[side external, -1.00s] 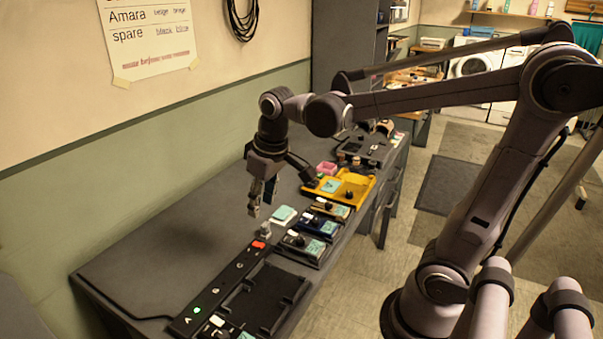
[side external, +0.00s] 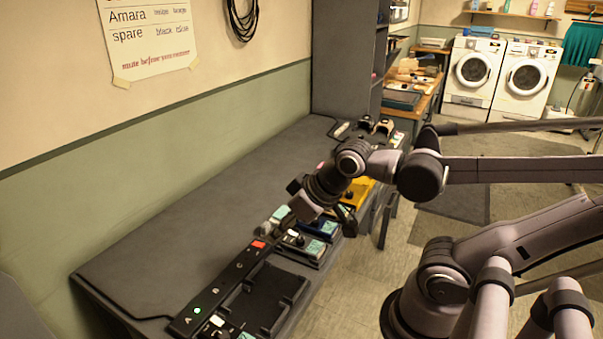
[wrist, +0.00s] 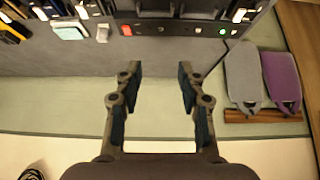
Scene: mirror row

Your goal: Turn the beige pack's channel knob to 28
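My gripper (wrist: 158,88) is open and empty in the wrist view, its two fingers well apart over bare wall and the table's edge. In the side view my wrist and gripper (side external: 305,202) hang above the row of packs. The beige pack, in the row between the blue pack (side external: 318,229) and the yellow tray (side external: 358,192), is mostly hidden behind my gripper there. Its knob and reading cannot be made out. In the wrist view the packs show only at the top left edge, cut off and small.
A black pack (side external: 300,246) lies nearest the black strip (side external: 225,290), which has a red button and green light. A pale green card (side external: 280,213) and small grey piece (side external: 265,228) lie beside it. The left table top is clear. Grey (wrist: 243,75) and purple (wrist: 281,78) objects show at right.

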